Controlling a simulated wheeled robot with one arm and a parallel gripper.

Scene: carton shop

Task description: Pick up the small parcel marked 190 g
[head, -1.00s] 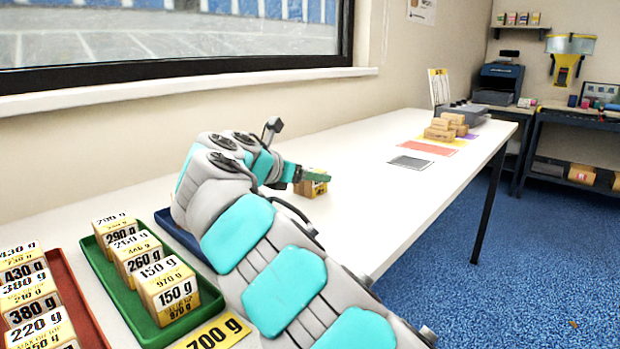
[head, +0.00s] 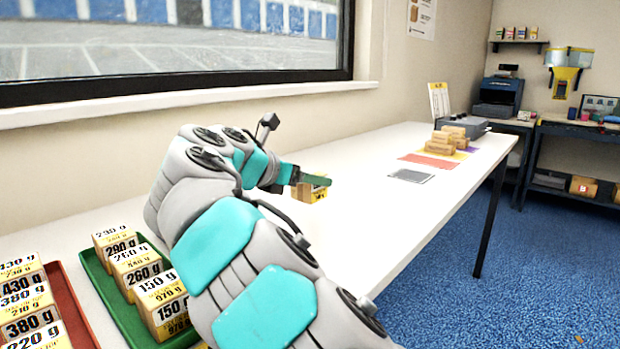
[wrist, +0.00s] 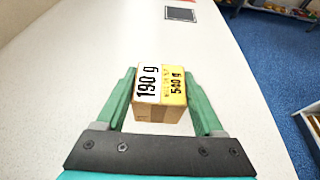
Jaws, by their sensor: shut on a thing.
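The small parcel marked 190 g (wrist: 160,93) is a brown box with a white label reading 190 g and a yellow label reading 540 g. My gripper (wrist: 163,100) is shut on it, with one green finger on each side. In the head view the parcel (head: 312,192) shows beyond the gripper (head: 314,182), over the white table. I cannot tell whether it touches the table top. My arm hides part of the near table.
A green tray (head: 95,272) with several marked parcels and a red tray (head: 78,312) with more stand at the lower left. A grey mat (head: 411,176), a red mat (head: 428,161) and several brown boxes (head: 440,143) lie farther along the table. The table between is clear.

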